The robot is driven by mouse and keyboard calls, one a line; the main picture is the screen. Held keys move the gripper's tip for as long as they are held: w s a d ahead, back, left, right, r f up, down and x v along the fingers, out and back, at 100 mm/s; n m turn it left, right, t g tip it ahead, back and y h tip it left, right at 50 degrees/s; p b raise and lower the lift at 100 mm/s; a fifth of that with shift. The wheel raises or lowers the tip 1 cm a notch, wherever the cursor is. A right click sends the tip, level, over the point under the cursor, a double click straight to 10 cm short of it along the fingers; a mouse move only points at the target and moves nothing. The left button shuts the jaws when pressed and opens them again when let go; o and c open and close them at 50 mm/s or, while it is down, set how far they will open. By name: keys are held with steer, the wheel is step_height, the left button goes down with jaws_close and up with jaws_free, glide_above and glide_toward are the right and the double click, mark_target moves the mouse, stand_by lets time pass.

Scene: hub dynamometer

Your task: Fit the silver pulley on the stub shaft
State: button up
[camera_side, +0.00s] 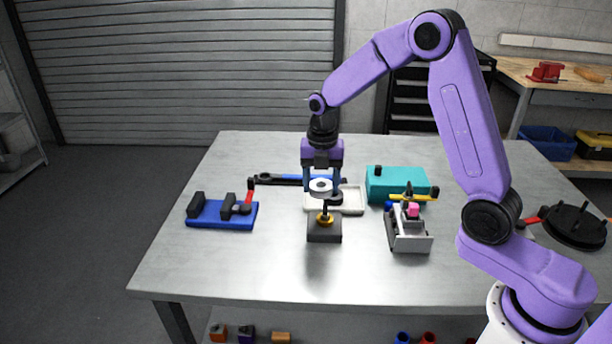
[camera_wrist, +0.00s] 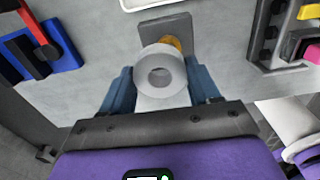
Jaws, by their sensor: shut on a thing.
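The silver pulley (camera_side: 320,187) is a pale ring with a central hole. My gripper (camera_side: 322,190) is shut on it and holds it above the table; the wrist view shows the pulley (camera_wrist: 160,75) between the two blue fingers (camera_wrist: 158,88). The dark grey block (camera_side: 324,232) stands on the table below, with a brass-coloured stub shaft (camera_side: 325,219) on top. In the side view the pulley is above the shaft and apart from it. In the wrist view the block (camera_wrist: 165,33) and part of the brass piece (camera_wrist: 172,43) show behind the pulley, which hides the rest.
A white tray (camera_side: 350,205) lies just behind the block. A blue fixture (camera_side: 222,216) with dark blocks is at left, a teal box (camera_side: 398,184) at back right, and a grey fixture (camera_side: 410,238) with a pink piece at right. The table's front is clear.

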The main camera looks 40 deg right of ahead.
mark_target(326, 204)
steer(key=shift+s, duration=0.85)
steer(key=shift+f, duration=2.85)
steer(key=shift+f, duration=0.55)
steer(key=o, duration=0.7)
steer(key=shift+r, duration=5.45)
